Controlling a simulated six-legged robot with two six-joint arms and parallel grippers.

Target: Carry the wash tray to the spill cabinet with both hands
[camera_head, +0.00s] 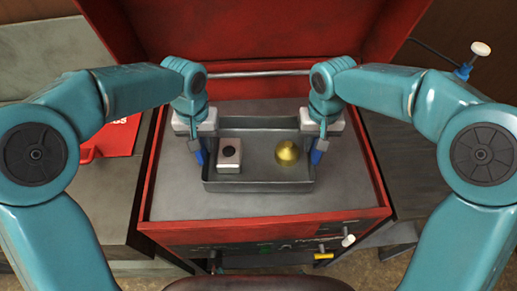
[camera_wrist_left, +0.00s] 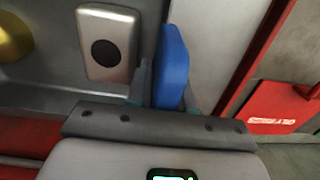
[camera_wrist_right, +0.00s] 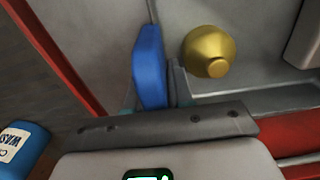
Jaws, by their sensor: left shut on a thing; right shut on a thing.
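The wash tray (camera_head: 258,186) is a shallow grey metal tray with a blue grip at each end. It holds a silver block with a black round top (camera_head: 229,155) at the left and a gold rounded piece (camera_head: 289,153) at the right. My left gripper (camera_head: 199,152) is shut on the left blue grip (camera_wrist_left: 172,65). My right gripper (camera_head: 319,150) is shut on the right blue grip (camera_wrist_right: 150,65). The tray looks level over the grey surface of the red cabinet (camera_head: 265,229); I cannot tell whether it touches.
The red lid (camera_head: 250,30) stands open behind the tray, with a metal bar (camera_head: 258,74) in front of it. Grey surfaces flank the cabinet. A red item (camera_head: 118,137) lies at left. A blue labelled container (camera_wrist_right: 22,148) shows in the right wrist view.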

